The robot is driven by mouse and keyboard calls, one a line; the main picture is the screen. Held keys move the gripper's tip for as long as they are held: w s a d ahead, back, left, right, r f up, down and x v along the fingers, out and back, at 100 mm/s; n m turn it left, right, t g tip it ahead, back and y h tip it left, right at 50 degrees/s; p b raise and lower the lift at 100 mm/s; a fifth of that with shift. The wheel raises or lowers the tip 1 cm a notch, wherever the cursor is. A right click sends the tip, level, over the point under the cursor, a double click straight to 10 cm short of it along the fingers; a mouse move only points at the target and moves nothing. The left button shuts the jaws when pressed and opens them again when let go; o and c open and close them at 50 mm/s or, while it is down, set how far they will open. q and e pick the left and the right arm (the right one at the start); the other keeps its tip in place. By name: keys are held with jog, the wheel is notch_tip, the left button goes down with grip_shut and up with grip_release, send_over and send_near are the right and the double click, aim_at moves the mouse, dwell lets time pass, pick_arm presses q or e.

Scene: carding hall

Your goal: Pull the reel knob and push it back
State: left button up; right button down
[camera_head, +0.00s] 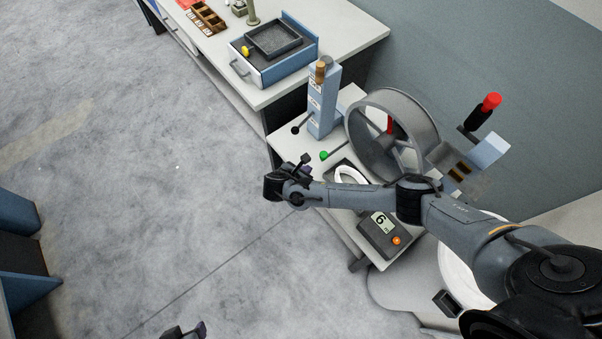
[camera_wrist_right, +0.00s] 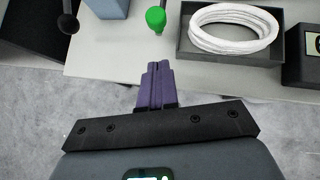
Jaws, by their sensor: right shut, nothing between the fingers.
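The reel (camera_head: 390,135) is a grey drum wheel with spokes on the small table, with a red bar showing inside it. A green ball knob (camera_head: 323,155) on a short stem sticks out at the table's front, and a black ball knob (camera_head: 295,129) is on a rod left of it. I cannot tell which is the reel knob. My right gripper (camera_head: 306,167) is shut and empty, just short of the green knob; its purple fingers (camera_wrist_right: 157,70) point at the table's edge, below the green knob (camera_wrist_right: 156,19). My left gripper (camera_head: 190,330) shows only partly at the bottom edge.
A blue-grey post (camera_head: 322,105) stands behind the knobs. A tray (camera_wrist_right: 185,48) with a white ring (camera_wrist_right: 235,27) and a display box (camera_head: 380,236) reading 6 lie to the right. A red-tipped handle (camera_head: 490,101) stands at the back.

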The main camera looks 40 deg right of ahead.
aim_at(321, 158)
jog(key=d, duration=0.2)
jog(key=w+d+f, duration=0.1)
jog(key=d, duration=0.1)
jog(key=w+d+f, duration=0.1)
jog(key=d, duration=0.1)
jog(key=shift+d+f, duration=0.1)
jog(key=shift+f, duration=0.15)
pick_arm(q)
jog(key=shift+f, duration=0.25)
pick_arm(e)
jog(key=shift+d, duration=0.1)
